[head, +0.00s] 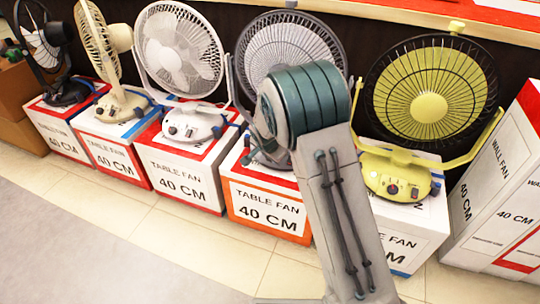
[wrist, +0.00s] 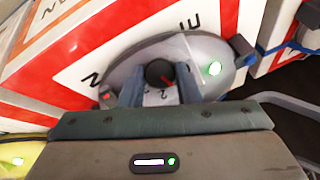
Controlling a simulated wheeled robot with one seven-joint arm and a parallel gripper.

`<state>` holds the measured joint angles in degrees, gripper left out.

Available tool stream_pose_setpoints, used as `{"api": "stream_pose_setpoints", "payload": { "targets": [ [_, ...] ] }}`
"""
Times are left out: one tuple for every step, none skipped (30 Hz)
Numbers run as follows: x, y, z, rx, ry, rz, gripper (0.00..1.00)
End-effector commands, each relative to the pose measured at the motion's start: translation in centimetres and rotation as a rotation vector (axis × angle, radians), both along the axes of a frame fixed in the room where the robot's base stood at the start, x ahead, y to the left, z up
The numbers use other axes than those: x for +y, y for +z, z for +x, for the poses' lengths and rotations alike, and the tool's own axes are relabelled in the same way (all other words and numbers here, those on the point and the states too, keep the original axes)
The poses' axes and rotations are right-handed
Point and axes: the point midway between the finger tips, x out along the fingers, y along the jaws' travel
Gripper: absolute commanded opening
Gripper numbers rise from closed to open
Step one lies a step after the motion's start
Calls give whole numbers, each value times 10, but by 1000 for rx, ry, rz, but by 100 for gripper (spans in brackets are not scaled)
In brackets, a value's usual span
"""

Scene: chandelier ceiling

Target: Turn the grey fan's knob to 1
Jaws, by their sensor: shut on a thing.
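The grey fan (head: 290,45) stands on a table fan box, fourth from the left in the head view. My arm covers much of its base there. In the wrist view its grey oval base (wrist: 205,50) fills the middle, with a dark round knob (wrist: 159,71) bearing a red pointer mark. The mark slants to the lower right in this view. My gripper (wrist: 160,82) has its two blue-grey fingers on either side of the knob, shut on it. Small markings (wrist: 163,94) below the knob are hard to read. My gripper is hidden in the head view.
A yellow-green fan (head: 430,90) stands close on the right, and a white fan (head: 180,50) on the left, each on a box. A wall fan box (head: 500,190) is at far right. The floor (head: 190,245) in front is clear.

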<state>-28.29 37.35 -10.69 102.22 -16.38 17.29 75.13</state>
Motion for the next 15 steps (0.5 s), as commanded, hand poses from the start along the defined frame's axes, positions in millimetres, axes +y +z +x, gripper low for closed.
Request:
{"api": "stream_pose_setpoints", "payload": {
  "targets": [
    [-1,1,1,-3,-1,1,7],
    [-1,1,1,-3,-1,1,7],
    [-1,1,1,-3,-1,1,7],
    [-1,1,1,-2,-1,0,7],
    [-1,1,1,-2,-1,0,7],
    [-1,1,1,-2,-1,0,7],
    [-1,1,1,-2,-1,0,7],
    [-1,1,1,-2,-1,0,33],
    [-1,1,1,-2,-1,0,44],
    [-1,1,1,-2,-1,0,52],
    [0,1,1,-2,0,0,52],
    [0,1,1,-1,0,0,52],
    [0,1,1,-1,0,0,52],
    [0,1,0,-1,0,0,52],
    [0,1,0,-1,1,0,52]
  ]
}}
